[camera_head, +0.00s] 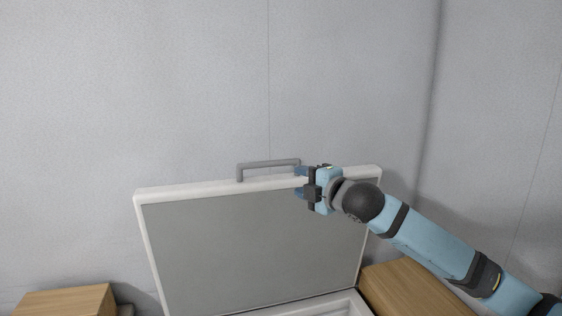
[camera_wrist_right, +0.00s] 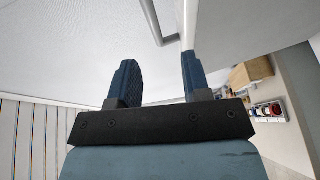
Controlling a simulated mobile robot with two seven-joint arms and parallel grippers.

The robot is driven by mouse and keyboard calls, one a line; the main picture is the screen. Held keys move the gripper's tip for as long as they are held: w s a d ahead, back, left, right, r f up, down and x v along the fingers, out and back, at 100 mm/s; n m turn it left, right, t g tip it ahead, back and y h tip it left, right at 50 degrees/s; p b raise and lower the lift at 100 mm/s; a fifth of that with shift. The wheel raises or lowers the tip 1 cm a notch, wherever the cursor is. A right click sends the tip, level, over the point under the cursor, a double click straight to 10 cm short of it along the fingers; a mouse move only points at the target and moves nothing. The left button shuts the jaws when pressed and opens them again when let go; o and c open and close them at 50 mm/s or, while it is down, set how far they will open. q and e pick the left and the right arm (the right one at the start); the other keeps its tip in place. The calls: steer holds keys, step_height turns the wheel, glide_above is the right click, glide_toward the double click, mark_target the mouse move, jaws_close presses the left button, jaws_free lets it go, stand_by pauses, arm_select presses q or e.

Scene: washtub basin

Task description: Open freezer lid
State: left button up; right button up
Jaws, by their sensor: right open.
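The freezer lid (camera_head: 260,250) stands raised, steeply tilted, with its grey inner panel and white rim facing me in the head view. A grey bar handle (camera_head: 268,164) sticks up from its top edge. My right gripper (camera_head: 299,183) is at the lid's top edge, by the right end of the handle. In the right wrist view its two blue fingers (camera_wrist_right: 160,82) are apart, with the lid's edge and the handle (camera_wrist_right: 152,22) beyond them. Nothing is clearly held between them. Part of the freezer body's white rim (camera_head: 325,304) shows below the lid. My left gripper is not seen.
A wooden box (camera_head: 65,301) is at the lower left, and a wooden surface (camera_head: 415,288) lies right of the freezer, under my right arm. A grey wall stands behind the lid. The right wrist view shows a shelf with small items (camera_wrist_right: 267,110) at the right.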

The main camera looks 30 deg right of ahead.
mark_target(272, 166)
steer(key=w+p, duration=0.1)
steer(key=w, duration=0.3)
steer(key=w+a+p, duration=0.1)
steer(key=w, duration=0.3)
steer(key=w+p, duration=0.2)
steer(key=w, duration=0.2)
steer(key=shift+w+a+r, duration=0.15)
steer(key=shift+a+r, duration=0.15)
steer(key=shift+r, duration=0.1)
steer(key=shift+w, duration=0.35)
steer(key=shift+w+a+f, duration=0.1)
steer(key=shift+w+f, duration=0.1)
steer(key=shift+w, duration=0.1)
steer(key=shift+s, duration=0.1)
jaws_close()
